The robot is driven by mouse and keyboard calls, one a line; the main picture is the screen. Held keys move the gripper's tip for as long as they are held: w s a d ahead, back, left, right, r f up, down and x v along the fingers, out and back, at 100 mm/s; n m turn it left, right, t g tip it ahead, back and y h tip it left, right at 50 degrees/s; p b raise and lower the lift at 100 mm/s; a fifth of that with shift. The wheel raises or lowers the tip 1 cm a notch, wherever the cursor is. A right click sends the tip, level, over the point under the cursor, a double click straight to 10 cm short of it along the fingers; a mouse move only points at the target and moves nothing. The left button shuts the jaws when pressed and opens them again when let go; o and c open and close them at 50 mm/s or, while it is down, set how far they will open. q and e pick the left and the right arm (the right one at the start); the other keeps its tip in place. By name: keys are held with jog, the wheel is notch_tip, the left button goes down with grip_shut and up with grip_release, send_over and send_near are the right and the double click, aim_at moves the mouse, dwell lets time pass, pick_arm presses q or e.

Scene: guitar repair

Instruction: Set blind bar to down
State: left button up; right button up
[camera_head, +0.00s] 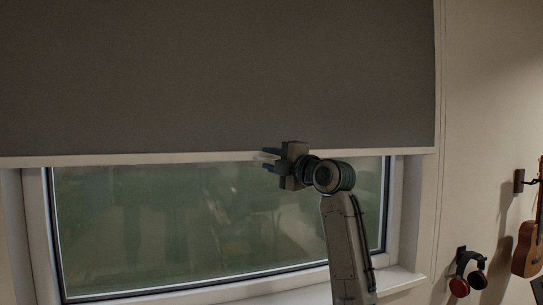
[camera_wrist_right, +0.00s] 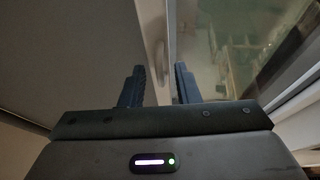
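The blind bar (camera_head: 130,159) is a pale strip along the bottom edge of the dark grey blind (camera_head: 215,75). It hangs partway down over the window. My right gripper (camera_head: 268,160) is at the bar, right of its middle, with its fingers pointing left. In the right wrist view, the blue fingers (camera_wrist_right: 160,88) are apart, and the pale bar (camera_wrist_right: 152,35) runs up between and beyond them. I cannot see whether they touch the bar. My left gripper is not in view.
The window glass (camera_head: 150,225) shows below the blind, above a white sill (camera_head: 395,280). On the right wall hang red-and-black headphones (camera_head: 467,272) and a guitar (camera_head: 530,245). The space left of my right arm, before the window, is clear.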

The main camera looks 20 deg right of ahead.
grip_shut()
jog(key=shift+f, duration=0.15)
